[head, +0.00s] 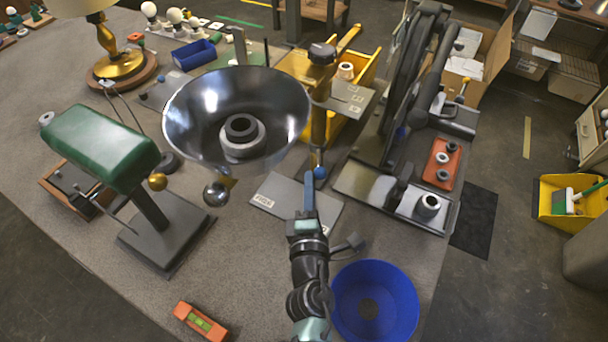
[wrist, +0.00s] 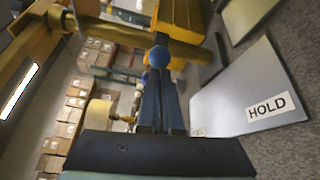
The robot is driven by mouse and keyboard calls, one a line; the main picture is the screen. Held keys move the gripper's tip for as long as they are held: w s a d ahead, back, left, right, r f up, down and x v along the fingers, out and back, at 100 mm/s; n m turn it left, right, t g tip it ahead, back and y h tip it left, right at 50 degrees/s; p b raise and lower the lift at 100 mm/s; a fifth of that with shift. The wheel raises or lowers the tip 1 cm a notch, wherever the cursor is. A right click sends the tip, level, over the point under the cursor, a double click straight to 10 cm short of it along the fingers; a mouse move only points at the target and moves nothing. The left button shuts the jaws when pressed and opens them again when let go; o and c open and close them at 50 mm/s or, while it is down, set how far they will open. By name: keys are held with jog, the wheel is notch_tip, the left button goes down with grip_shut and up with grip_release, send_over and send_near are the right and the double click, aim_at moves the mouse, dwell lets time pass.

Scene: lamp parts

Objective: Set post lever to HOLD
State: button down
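The post (head: 319,125) is a brass-coloured upright with a dark knob on top. A lever with a blue ball end (head: 319,172) sits low on it. The ball also shows in the wrist view (wrist: 178,62), just at the fingertips. My gripper (head: 309,178) has its blue fingers close together and looks shut, with its tips beside the ball. I cannot tell whether they touch it. A grey plate (head: 298,198) lies below. Its HOLD label (wrist: 267,107) shows at the right in the wrist view. Another label (head: 263,201) is at the plate's left corner in the head view.
A shiny bowl-shaped shade (head: 240,78) stands left of the post. A green lamp head (head: 100,147) is at the left. A blue bowl (head: 375,300) lies near my arm. A dark machine (head: 400,110) stands on the right. The table's front middle is mostly clear.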

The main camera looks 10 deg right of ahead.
jog(key=shift+s+d+y+p, duration=0.2)
jog(key=shift+d+y+p, duration=0.1)
jog(key=shift+d+p, duration=0.75)
jog(key=shift+s, duration=0.1)
jog(key=s+a, duration=0.2)
jog(key=s, duration=0.5)
jog(key=shift+r+n+y+b, duration=0.3)
jog(key=shift+n+y+b, duration=0.1)
jog(key=shift+a, duration=0.1)
